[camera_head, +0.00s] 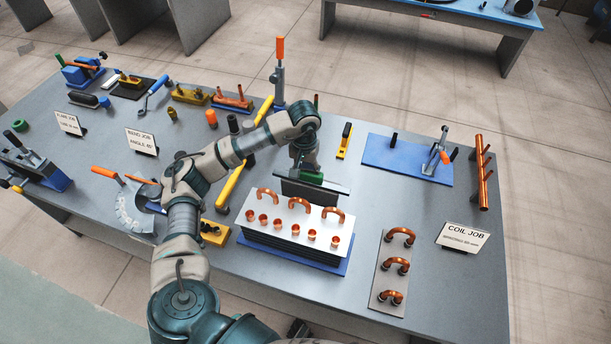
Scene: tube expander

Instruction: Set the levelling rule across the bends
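My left gripper (307,168) points down behind the finned block and is shut on the green grip of the levelling rule. The levelling rule (325,188) is a dark, flat bar, lying roughly left to right at the back of the block's white top. Three copper U-bends (300,203) stand in a row on that top, just in front of the rule. I cannot tell whether the rule touches them or the block. Several short copper tube ends (292,230) show in front of the bends.
A plate with copper bends (388,300) lies right of the block, near a COIL JOB sign (462,238). A blue board (400,160) with a clamp is behind right. A yellow bar (231,183) and a protractor plate (130,212) are left.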

